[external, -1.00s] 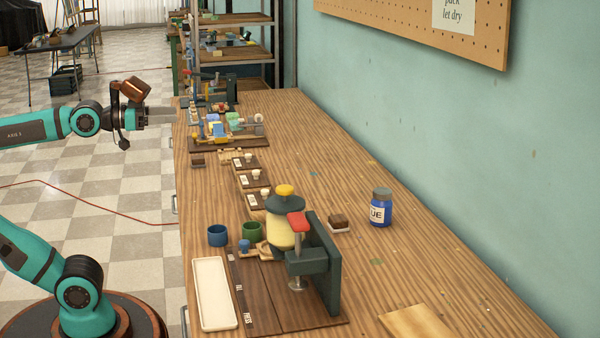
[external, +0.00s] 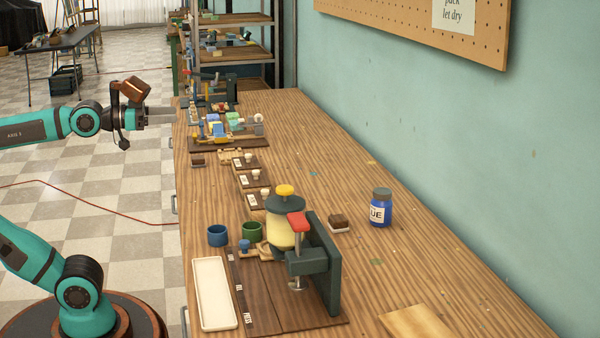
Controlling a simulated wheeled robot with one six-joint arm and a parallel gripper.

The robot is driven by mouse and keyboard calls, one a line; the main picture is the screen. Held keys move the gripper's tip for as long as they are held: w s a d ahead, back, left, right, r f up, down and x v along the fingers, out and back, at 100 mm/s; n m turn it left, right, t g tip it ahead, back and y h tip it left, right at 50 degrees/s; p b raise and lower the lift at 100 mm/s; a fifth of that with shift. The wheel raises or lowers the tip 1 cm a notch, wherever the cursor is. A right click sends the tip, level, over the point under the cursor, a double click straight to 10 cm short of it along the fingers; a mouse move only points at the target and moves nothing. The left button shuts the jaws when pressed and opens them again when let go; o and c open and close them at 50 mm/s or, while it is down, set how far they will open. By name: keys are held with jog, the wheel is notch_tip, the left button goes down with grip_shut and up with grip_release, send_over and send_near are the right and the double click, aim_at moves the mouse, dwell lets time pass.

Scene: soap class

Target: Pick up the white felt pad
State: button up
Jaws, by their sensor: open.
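I cannot pick out a white felt pad for certain. Small white pieces stand on a row of dark boards along the left part of the wooden bench, such as the nearest white piece (external: 265,194). A small round pale thing (external: 258,118) is on the cluttered board farther back. My gripper (external: 174,116) is at the bench's left edge toward the far end, above the floor side, left of that cluttered board. It is seen from the side, is open, and shows nothing held.
A green press (external: 322,262) with a red handle stands at the front, beside a long white tray (external: 212,295). A blue cup (external: 217,235), a green cup (external: 252,231) and a blue glue jar (external: 380,208) stand nearby. The bench's right side is mostly clear.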

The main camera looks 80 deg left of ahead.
jog(key=n+g, duration=1.7)
jog(key=n, duration=0.2)
send_over(340, 219)
notch_tip(340, 219, down, 9)
jog(key=shift+m, duration=0.3)
jog(key=f, duration=1.1)
jog(key=shift+w+f, duration=0.1)
jog(key=shift+w, duration=0.1)
jog(key=shift+s+f, duration=0.15)
jog(key=shift+f, duration=2.45)
jog(key=shift+c, duration=0.2)
